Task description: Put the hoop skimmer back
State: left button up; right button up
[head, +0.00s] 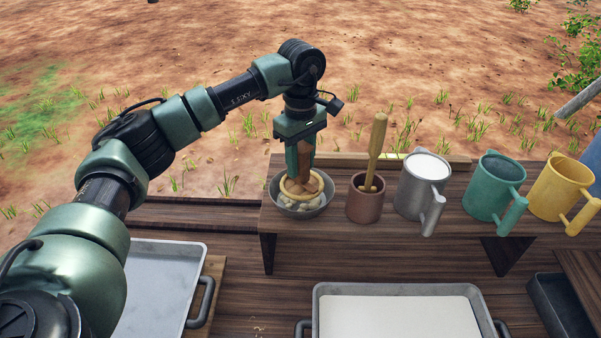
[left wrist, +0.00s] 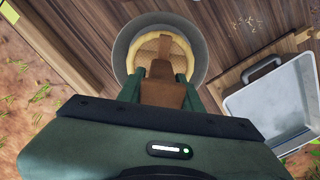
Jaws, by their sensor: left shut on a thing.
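The hoop skimmer (head: 286,187) has a yellow ring and a brown handle. My left gripper (head: 302,158) is shut on the brown handle and points down. The ring sits within the rim of a grey metal bowl (head: 318,210), over pale lumps; I cannot tell whether it touches them. In the left wrist view the skimmer (left wrist: 182,45) shows a tan mesh inside its ring, framed by the bowl (left wrist: 122,42). The gripper's fingers (left wrist: 163,76) stand on either side of the handle. My right gripper is not in view.
On the raised shelf (head: 330,232), right of the bowl, stand a brown pot (head: 364,208) with a wooden pestle (head: 376,145), then silver (head: 415,193), teal (head: 490,190) and yellow (head: 555,190) mugs. Below are an empty metal tray (head: 160,280) and a white-filled tray (head: 400,318).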

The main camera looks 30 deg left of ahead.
aim_at(301, 178)
pick_arm(q)
notch_tip(301, 178, down, 4)
jog(key=shift+f+p, duration=0.1)
jog(key=shift+p, duration=0.6)
jog(key=shift+f, duration=0.2)
jog(key=shift+f, duration=0.2)
jog(key=o, duration=1.2)
jog(key=shift+r, duration=0.15)
